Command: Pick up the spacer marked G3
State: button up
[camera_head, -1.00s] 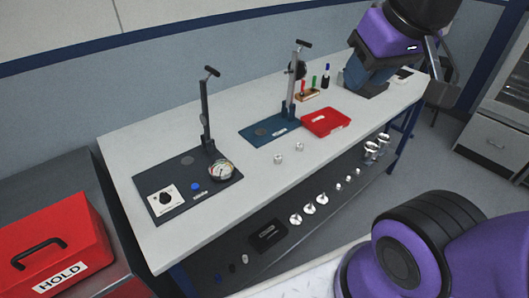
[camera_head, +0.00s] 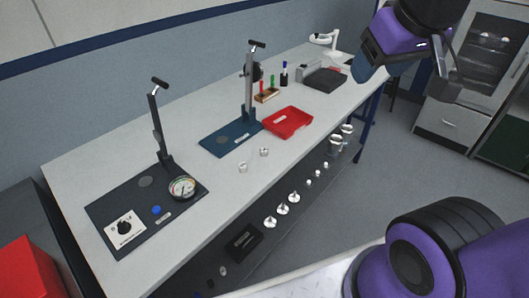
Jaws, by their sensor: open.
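Two small silvery ring-like parts, one nearer (camera_head: 243,167) and one farther (camera_head: 264,152), stand on the light bench top in front of the blue fixture. Several more small silvery parts (camera_head: 309,182) sit on the dark lower shelf. No marking is readable on any of them, so I cannot tell which is the spacer G3. My gripper (camera_head: 410,68) is at the upper right, open, above the bench's far end and well apart from the small parts. No object shows in it.
The bench (camera_head: 215,215) carries a black gauge stand (camera_head: 108,207), a blue fixture (camera_head: 215,139), a red tray (camera_head: 290,120), a pen holder (camera_head: 267,95) and a dark tray (camera_head: 325,80). Larger silvery parts (camera_head: 283,208) and a black box (camera_head: 243,241) are on the shelf. Floor is free at right.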

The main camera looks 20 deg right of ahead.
jog(key=w+d+f+n+t, duration=0.1)
jog(key=w+d+f+n, duration=0.1)
jog(key=w+f, duration=0.55)
jog(key=w+d+f+n+t+y, duration=0.15)
jog(key=w+f, duration=0.25)
jog(key=w, duration=0.7)
jog(key=w+d+f+n+t, duration=0.1)
jog(key=w+f+n, duration=0.2)
jog(key=w+f, duration=0.45)
jog(key=n+t+y, duration=0.2)
jog(key=t+y, duration=0.1)
jog(key=y, duration=0.7)
send_near(265, 150)
jog(key=x, duration=0.2)
jog(key=shift+w+a+f, duration=0.1)
jog(key=shift+w+a, duration=0.05)
jog(key=shift+a, duration=0.25)
jog(key=shift+m, duration=0.25)
jog(key=shift+w+d+x, duration=0.1)
jog(key=shift+x, duration=1.4)
jog(key=shift+w+d+x, duration=0.15)
jog(key=shift+x, duration=1.35)
jog(key=c, duration=1)
